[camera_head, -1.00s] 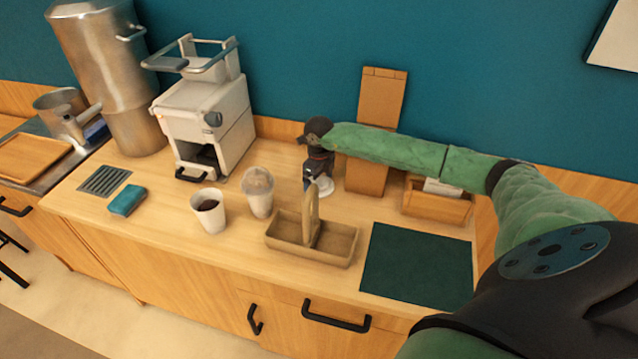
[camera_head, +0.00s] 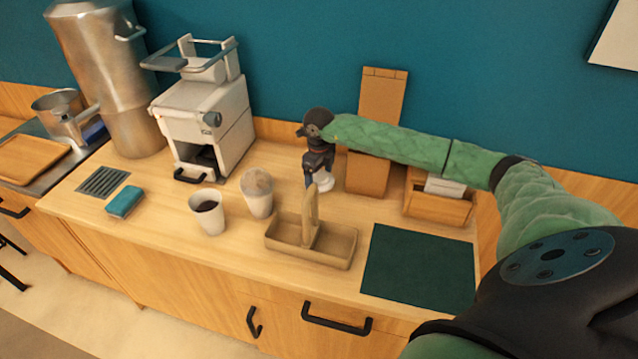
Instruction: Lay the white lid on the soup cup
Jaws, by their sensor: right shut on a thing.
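A white cup with dark contents (camera_head: 208,211) stands open on the counter, left of centre. A second white cup (camera_head: 257,196) stands just behind and right of it, with a pale, domed-looking top. My right gripper (camera_head: 318,181) points down behind the two-compartment caddy, to the right of both cups. It is shut on a small white thing, which looks like the white lid (camera_head: 325,184). The gripper's fingers hide part of it. Whether it touches the counter is hard to tell. My left gripper is out of view.
A tan caddy with an upright handle (camera_head: 310,243) stands in front of my right gripper. A dark green mat (camera_head: 419,267) lies to the right. A brown dispenser (camera_head: 367,174) and a wooden box (camera_head: 437,207) stand behind. A white machine (camera_head: 205,120) and teal sponge (camera_head: 124,201) are left.

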